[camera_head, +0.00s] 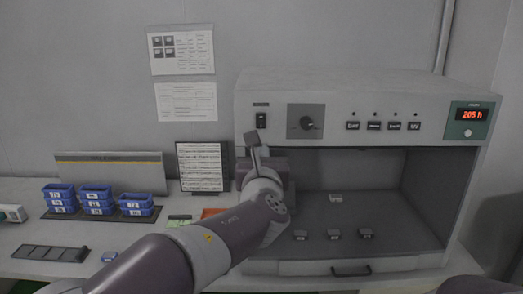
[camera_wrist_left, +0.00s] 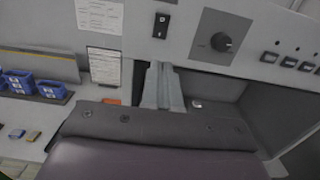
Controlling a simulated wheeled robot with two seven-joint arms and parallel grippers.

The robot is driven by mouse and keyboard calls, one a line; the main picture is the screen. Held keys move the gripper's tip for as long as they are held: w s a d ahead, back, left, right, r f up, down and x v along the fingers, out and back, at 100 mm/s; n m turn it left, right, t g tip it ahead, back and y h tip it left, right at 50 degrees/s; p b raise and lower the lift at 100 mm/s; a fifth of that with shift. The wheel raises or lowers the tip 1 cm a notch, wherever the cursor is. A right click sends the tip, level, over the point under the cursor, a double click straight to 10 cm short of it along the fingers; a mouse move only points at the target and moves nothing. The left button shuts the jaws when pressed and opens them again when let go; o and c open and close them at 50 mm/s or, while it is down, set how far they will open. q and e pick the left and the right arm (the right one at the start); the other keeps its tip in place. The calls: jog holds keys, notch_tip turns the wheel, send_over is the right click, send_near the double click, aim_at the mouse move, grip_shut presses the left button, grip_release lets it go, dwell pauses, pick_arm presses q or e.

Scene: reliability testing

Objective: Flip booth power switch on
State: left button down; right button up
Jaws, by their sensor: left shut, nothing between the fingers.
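The grey booth (camera_head: 370,88) stands on the counter at the right. Its black rocker power switch (camera_head: 261,120) is at the left end of the front panel and also shows near the top of the left wrist view (camera_wrist_left: 161,25). Whether it is on or off is too small to tell. My left gripper (camera_head: 254,138) is shut and empty, its tips pointing up just below the switch. In the left wrist view the gripper (camera_wrist_left: 158,70) is below the switch with a visible gap. My right gripper is not in view.
A rotary knob (camera_head: 307,123) and several push buttons (camera_head: 373,126) lie right of the switch. A red display (camera_head: 472,115) is lit at the panel's right end. Blue bins (camera_head: 96,200), a dark tray (camera_head: 50,253) and a document stand (camera_head: 202,168) are on the counter at left.

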pick_arm(q)
jog(key=shift+s+f+b, duration=0.15)
jog(key=shift+s+b, duration=0.05)
jog(key=shift+s, duration=0.85)
jog(key=shift+s+f+b, duration=0.15)
jog(key=shift+s, duration=0.85)
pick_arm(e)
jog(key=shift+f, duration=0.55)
